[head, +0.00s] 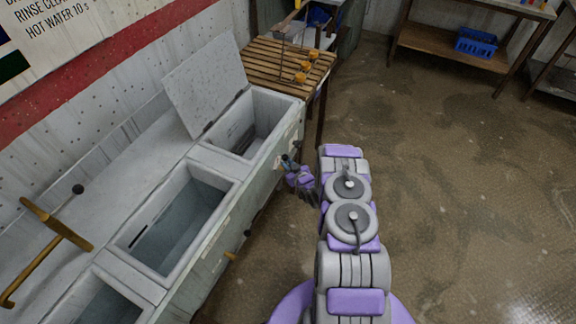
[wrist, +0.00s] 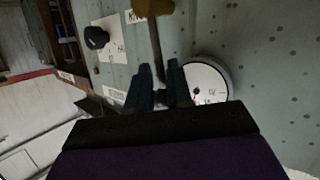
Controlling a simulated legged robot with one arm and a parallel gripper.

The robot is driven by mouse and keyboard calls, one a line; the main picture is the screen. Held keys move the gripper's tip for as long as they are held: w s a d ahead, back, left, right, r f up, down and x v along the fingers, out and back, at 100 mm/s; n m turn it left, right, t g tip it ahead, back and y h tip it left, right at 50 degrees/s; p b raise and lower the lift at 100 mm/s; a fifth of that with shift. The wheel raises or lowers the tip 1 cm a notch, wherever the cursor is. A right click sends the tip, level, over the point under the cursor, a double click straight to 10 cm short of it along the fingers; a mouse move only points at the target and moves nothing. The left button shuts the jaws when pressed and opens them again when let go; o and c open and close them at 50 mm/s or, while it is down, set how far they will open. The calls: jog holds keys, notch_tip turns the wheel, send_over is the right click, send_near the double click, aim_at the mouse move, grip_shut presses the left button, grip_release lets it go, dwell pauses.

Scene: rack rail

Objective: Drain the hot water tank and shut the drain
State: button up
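A row of grey tanks stands along the wall in the head view. The far tank (head: 262,110) has its lid (head: 206,85) raised. The middle tank (head: 232,180) is open with water or a dull surface inside, and part of a near tank (head: 130,283) shows at the bottom. I cannot tell which is the hot one. My gripper (head: 290,163) is in front of the far tank's front face. In the wrist view its dark fingers (wrist: 160,72) are apart, with a yellow-knobbed rod (wrist: 154,40) seen between them; contact is unclear. A small yellow handle (head: 229,256) sticks out lower on the front.
A round white gauge (wrist: 208,82) and a black knob (wrist: 97,38) are on the panel near my fingers. A wooden slatted table (head: 268,60) with several yellow-topped items stands beyond. The floor at right is clear.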

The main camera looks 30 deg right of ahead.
jog(key=p+v, duration=0.3)
jog(key=v, duration=1.4)
jog(key=shift+s+f, duration=0.1)
jog(key=shift+s, duration=0.1)
jog(key=shift+w, duration=0.15)
notch_tip(320, 180, up, 18)
jog(key=w+n+g+h, duration=0.2)
jog(key=g, duration=0.6)
jog(key=s+a+r+m+g, duration=0.1)
jog(key=s+a+r+g, duration=0.1)
jog(key=s+a+r, duration=0.3)
jog(key=s+a+r+m+g, duration=0.1)
jog(key=s+a+r, duration=0.1)
jog(key=s+r, duration=0.35)
jog(key=s+a+r+g, duration=0.1)
jog(key=s+a+r, duration=0.3)
jog(key=s, duration=0.4)
jog(key=s+a+r+m+g+y, duration=0.1)
jog(key=s+a+r+g, duration=0.1)
jog(key=s+a+r, duration=0.3)
jog(key=s+a+r+g, duration=0.2)
jog(key=s+a+r, duration=0.3)
jog(key=s, duration=0.8)
jog(key=shift+a+r+m, duration=0.2)
jog(key=shift+m, duration=0.1)
